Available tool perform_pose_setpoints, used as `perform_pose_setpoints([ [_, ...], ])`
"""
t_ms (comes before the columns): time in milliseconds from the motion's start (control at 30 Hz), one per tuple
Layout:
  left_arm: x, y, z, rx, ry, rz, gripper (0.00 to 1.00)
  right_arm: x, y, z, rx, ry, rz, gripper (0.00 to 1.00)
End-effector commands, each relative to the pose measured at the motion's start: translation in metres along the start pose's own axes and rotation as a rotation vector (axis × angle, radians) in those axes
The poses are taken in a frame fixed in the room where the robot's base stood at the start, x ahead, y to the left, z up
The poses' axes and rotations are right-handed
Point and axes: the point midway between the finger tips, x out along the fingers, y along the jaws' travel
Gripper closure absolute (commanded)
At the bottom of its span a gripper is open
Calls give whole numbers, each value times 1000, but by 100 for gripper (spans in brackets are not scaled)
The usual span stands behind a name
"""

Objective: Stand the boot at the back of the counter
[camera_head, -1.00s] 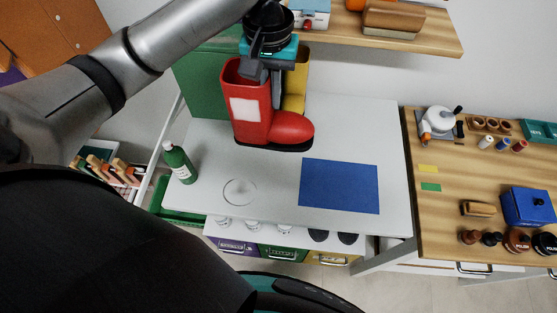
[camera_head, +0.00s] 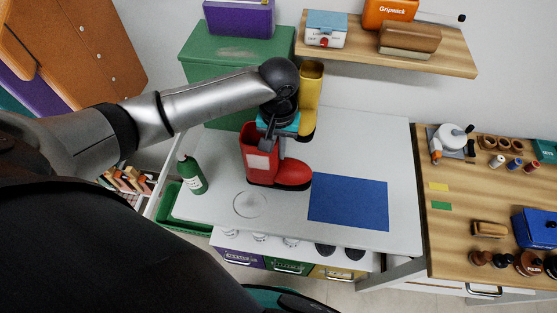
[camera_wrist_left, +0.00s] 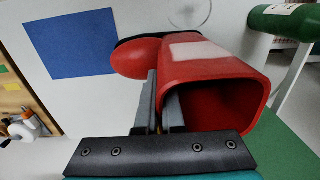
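The red boot (camera_head: 258,165) with a pale label is upright over the white counter (camera_head: 345,150), toe pointing right. I cannot tell whether its sole touches the counter. My left gripper (camera_head: 277,140) comes from above and is shut on the rim of the boot's shaft. In the left wrist view the two fingers (camera_wrist_left: 162,98) pinch the wall of the red boot (camera_wrist_left: 215,80), whose open top faces the camera. A yellow boot (camera_head: 311,88) stands behind, at the back of the counter, partly hidden by my gripper. My right gripper is not in view.
A blue mat (camera_head: 348,203) covers the counter's right front. A green box (camera_head: 225,60) stands behind left. A wooden shelf (camera_head: 455,62) overhangs the back.

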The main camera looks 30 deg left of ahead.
Motion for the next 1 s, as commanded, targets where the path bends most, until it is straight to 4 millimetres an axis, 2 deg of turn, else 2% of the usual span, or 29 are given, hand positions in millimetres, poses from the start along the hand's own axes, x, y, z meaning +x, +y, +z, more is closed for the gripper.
perform_pose_setpoints([
  [133, 12, 0, 0, -1, 0, 0, 100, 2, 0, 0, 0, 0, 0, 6],
  [300, 39, 0, 0, 0, -1, -1, 100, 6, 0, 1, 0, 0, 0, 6],
  [400, 47, 0, 0, 0, 1, 0, 100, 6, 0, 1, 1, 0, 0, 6],
  [800, 50, 0, -1, 0, 2, 1, 100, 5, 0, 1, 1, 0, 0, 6],
  [833, 50, 0, 0, 0, 2, 1, 92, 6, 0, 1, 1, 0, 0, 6],
  [1000, 50, 0, 0, 0, 1, 0, 73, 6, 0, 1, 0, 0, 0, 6],
])
